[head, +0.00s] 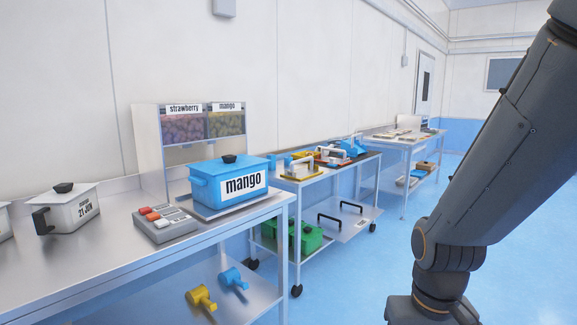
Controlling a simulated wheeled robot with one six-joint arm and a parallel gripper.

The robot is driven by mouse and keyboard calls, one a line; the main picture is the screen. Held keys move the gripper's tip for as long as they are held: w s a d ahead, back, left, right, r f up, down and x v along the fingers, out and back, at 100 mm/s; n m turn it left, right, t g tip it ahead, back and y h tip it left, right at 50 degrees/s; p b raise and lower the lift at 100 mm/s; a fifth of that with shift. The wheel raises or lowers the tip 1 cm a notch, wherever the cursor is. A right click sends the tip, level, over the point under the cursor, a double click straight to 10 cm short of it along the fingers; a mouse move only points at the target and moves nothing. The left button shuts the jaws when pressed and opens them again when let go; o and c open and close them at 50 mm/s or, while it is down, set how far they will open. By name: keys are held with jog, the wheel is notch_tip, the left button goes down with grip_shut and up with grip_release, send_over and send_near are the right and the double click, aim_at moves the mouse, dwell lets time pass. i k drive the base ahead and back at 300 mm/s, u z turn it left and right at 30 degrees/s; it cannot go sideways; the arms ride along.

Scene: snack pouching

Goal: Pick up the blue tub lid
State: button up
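A blue tub (229,188) with a white "mango" label stands on the steel bench in the middle of the head view. Its blue lid (228,165) with a black knob sits flat on top of the tub. My dark grey arm fills the right side of the view, well apart from the tub. My gripper is not in view.
A grey button box (164,224) stands left of the tub, and a white tub (66,208) is farther left. Strawberry and mango bins (206,124) stand behind. A cart (340,167) with several tools is to the right. Yellow (201,298) and blue (233,279) scoops lie below the bench.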

aim_at(227, 163)
jog(key=z, duration=0.5)
jog(key=i, duration=1.6)
jog(key=u, duration=1.05)
jog(key=i, duration=0.8)
jog(key=u, duration=0.9)
